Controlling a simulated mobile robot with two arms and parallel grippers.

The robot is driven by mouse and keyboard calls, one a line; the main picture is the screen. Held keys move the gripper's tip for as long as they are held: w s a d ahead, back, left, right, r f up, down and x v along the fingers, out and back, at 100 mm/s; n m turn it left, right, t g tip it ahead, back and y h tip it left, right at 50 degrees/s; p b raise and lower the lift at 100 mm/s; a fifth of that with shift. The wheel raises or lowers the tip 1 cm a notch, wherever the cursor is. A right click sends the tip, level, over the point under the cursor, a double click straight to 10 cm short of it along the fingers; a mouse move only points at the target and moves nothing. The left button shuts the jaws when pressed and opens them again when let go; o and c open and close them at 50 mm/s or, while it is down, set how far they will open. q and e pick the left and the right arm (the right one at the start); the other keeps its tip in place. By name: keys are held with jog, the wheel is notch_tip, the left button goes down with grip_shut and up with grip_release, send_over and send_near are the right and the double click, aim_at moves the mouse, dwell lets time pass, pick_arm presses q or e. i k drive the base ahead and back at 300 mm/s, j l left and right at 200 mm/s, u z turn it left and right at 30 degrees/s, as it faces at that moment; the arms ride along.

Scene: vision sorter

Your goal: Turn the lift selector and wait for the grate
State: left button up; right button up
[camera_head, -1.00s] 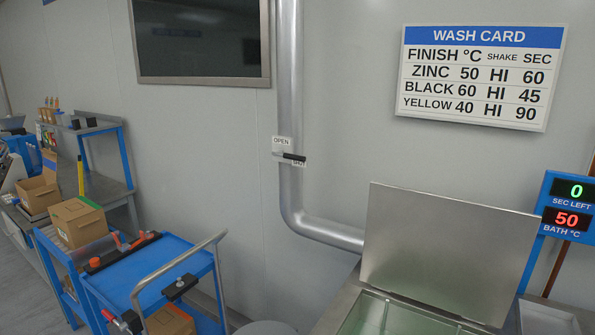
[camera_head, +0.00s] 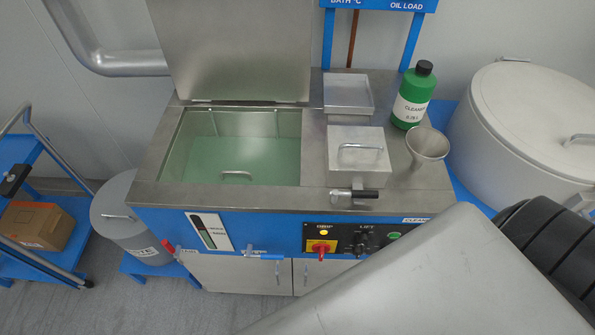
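The wash tank (camera_head: 150,195) stands open, with its lid (camera_head: 235,45) raised at the back. Pale green liquid (camera_head: 215,150) fills the bath. A small metal handle (camera_head: 236,176) shows at the near side of the bath. Whether the grate is under the liquid I cannot tell. The black control panel (camera_head: 342,232) on the blue front carries a small black selector knob (camera_head: 360,241), with a label above that seems to read LIFT. Left of it is a red knob on a yellow plate (camera_head: 321,248). Neither gripper is in view.
A green cleaner bottle (camera_head: 412,95) and a metal funnel cup (camera_head: 427,145) stand on the right top, near a square metal cover (camera_head: 356,155). A grey bin (camera_head: 125,225) stands left. My grey arm and black joint cover the lower right. A white drum (camera_head: 540,120) is behind.

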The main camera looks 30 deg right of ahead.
aim_at(363, 239)
jog(key=k+l, duration=0.1)
jog(key=l, duration=0.35)
jog(key=k+l, duration=0.1)
jog(key=l, duration=0.35)
jog(key=k+l, duration=0.15)
jog(key=l, duration=0.3)
